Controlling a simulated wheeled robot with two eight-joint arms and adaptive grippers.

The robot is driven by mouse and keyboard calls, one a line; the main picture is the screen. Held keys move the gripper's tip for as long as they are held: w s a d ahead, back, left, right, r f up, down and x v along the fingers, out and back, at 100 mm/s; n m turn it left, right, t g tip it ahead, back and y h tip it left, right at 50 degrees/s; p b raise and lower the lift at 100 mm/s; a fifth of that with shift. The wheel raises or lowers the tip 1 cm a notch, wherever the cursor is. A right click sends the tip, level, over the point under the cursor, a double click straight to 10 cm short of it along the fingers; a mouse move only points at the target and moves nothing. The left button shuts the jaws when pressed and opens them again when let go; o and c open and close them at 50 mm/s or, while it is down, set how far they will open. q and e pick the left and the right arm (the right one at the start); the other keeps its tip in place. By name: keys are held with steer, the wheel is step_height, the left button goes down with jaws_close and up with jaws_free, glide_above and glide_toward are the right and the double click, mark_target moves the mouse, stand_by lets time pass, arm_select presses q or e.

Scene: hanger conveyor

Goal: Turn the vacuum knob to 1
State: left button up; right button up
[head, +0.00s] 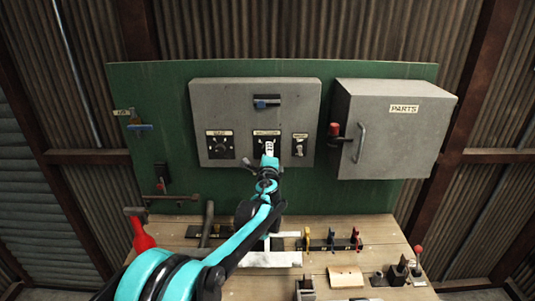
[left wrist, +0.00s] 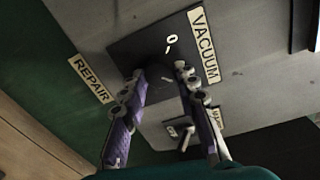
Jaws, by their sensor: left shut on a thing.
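The vacuum knob (left wrist: 160,68) is dark against its black plate, and its shape and pointer are hard to make out. The plate (left wrist: 150,42) carries white marks, including a 0, beside the VACUUM label (left wrist: 204,45). My left gripper (left wrist: 160,78) has its two fingers on either side of the knob, shut on it. In the head view my left gripper (head: 268,160) reaches up to the middle control of the grey panel (head: 235,97) and hides most of it. My right gripper is in neither view.
A dial (head: 219,145) lies left of the middle control and a small switch (head: 300,146) right of it. The grey PARTS cabinet (head: 400,145) juts out at right. A red-topped lever (head: 335,131) stands between them. Tools and several small levers crowd the wooden bench (head: 380,229).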

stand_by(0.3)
arm_select(q)
steer(key=o, duration=1.2)
steer(key=shift+d, duration=0.1)
steer(key=shift+c, duration=0.2)
steer(key=shift+s, duration=0.1)
steer(key=s, duration=1.2)
steer(key=shift+r, duration=0.25)
